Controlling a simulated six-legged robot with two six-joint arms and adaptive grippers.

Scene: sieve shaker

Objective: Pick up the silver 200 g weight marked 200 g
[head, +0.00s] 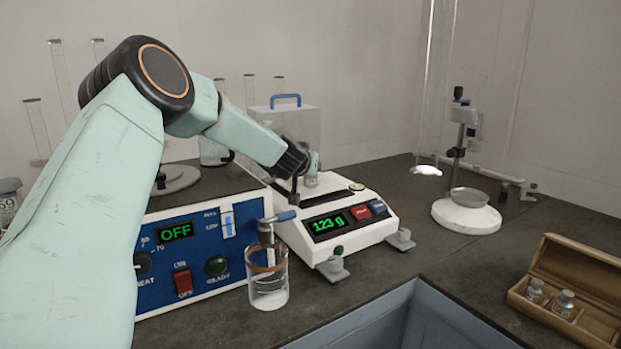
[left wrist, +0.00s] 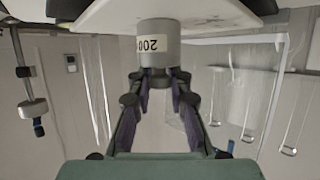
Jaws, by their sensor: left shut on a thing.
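The silver 200 g weight (left wrist: 157,45) shows upside down in the left wrist view, with a white label reading "200". My left gripper (left wrist: 157,85) is shut on its narrow neck. In the head view the weight (head: 311,180) is small and partly hidden beneath my left gripper (head: 313,165), over the balance's weighing area. It sits at or very close to the pan; I cannot tell whether they touch. The white balance (head: 350,238) displays 123 g. My right gripper is in neither view.
A blue control box (head: 203,250) reading OFF and a glass beaker (head: 268,284) stand left of the balance. A clear cover with a blue handle (head: 286,99) is behind it. An open wooden box (head: 575,290) with small weights lies at right, beyond a sunken basin (head: 400,315).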

